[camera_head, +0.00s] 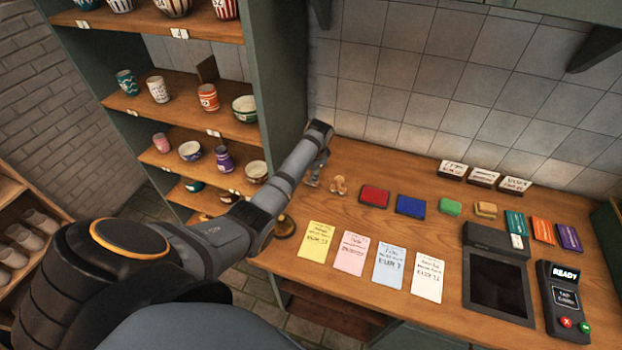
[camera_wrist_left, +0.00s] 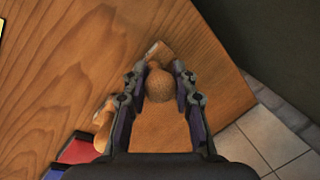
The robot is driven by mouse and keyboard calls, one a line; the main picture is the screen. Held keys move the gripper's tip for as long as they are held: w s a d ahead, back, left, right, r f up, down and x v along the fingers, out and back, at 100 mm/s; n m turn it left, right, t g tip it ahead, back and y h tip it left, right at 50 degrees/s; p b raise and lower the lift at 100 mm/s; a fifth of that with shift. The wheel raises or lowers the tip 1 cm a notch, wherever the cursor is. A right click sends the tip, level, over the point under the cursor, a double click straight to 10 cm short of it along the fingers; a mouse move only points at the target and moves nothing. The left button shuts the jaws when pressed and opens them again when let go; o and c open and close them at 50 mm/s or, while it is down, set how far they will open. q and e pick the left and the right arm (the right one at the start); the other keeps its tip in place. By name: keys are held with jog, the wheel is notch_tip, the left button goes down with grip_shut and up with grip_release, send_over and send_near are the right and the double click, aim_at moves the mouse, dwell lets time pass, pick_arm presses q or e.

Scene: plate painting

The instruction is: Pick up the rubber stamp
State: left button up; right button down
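Small wooden rubber stamps (camera_head: 339,186) stand at the back left of the table, beside my left gripper (camera_head: 315,178). In the left wrist view, a round wooden stamp handle (camera_wrist_left: 159,86) lies between the two fingers of my left gripper (camera_wrist_left: 160,74). The fingers are apart, one on each side of the knob; firm contact is not visible. A second wooden piece (camera_wrist_left: 155,50) shows just beyond the knob, and another stamp (camera_wrist_left: 103,124) is outside the left finger. The stamps' undersides are hidden. My right gripper is not in view.
Red (camera_head: 374,196) and blue (camera_head: 411,207) ink pads lie right of the stamps. Order cards (camera_head: 350,252) lie along the front. A brass bell (camera_head: 285,226) is by the left edge. A shelf (camera_head: 190,90) of pottery stands left; a card terminal (camera_head: 563,300) is far right.

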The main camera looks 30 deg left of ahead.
pick_arm(q)
grip_shut()
jog(key=shift+r+b, duration=0.4)
jog(key=shift+b, duration=0.05)
jog(key=shift+w+r+b, duration=0.1)
jog(key=shift+r+b, duration=0.45)
jog(key=shift+r, duration=0.15)
jog(key=s+d+r+p, duration=0.2)
jog(key=s+d+r, duration=0.4)
jog(key=d+r, duration=0.4)
jog(key=shift+s+d+r, duration=0.3)
jog(key=shift+d+r, duration=0.05)
jog(key=shift+d, duration=0.9)
